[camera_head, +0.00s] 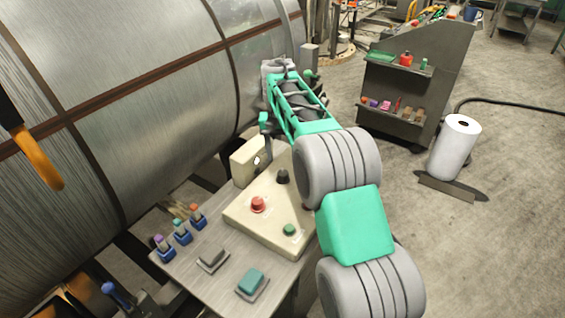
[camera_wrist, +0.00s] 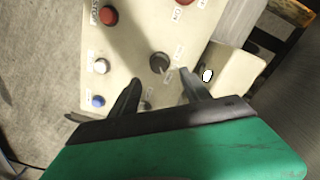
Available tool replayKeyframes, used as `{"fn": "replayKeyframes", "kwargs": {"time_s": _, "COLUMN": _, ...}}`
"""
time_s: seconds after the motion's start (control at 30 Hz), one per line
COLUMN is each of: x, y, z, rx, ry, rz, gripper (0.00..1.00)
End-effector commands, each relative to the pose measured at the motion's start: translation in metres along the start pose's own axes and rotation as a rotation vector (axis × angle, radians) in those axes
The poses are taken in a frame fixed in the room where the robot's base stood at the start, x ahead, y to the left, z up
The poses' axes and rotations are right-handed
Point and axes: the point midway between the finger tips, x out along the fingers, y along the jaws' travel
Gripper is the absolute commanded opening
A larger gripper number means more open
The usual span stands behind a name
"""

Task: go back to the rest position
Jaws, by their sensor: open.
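My gripper (camera_wrist: 159,76) is open in the wrist view. Its two dark fingers point at a cream control panel (camera_wrist: 128,50), with a black knob (camera_wrist: 159,62) showing in or just beyond the gap between them. I cannot tell whether the fingers touch the knob or panel. A red button (camera_wrist: 108,15), a white button (camera_wrist: 101,66) and a blue button (camera_wrist: 98,101) sit to the left. In the head view, my teal and grey arm reaches over the panel (camera_head: 262,222), which bears a red mushroom button (camera_head: 258,204) and a green one (camera_head: 289,230). The fingers are not clear there.
A grey bench (camera_head: 195,258) carries several small blue-based levers and two rocker switches (camera_head: 252,282). A large metal cylinder (camera_head: 150,90) fills the left. A shelf unit (camera_head: 415,85) and a white roll (camera_head: 455,147) stand to the right. Floor (camera_head: 500,230) at right is clear.

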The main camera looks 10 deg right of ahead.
Motion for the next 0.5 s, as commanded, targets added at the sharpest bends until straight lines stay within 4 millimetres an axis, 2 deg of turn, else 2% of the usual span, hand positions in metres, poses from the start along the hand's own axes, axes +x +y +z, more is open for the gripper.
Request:
{"fn": "replayKeyframes", "kwargs": {"time_s": 0.37, "x": -0.002, "y": 0.000, "z": 0.000, "rx": -0.001, "ry": 0.001, "rz": 0.000, "gripper": 0.55}}
{"fn": "replayKeyframes", "kwargs": {"time_s": 0.5, "x": -0.019, "y": 0.006, "z": 0.015, "rx": -0.018, "ry": 0.026, "rz": -0.003, "gripper": 0.55}}
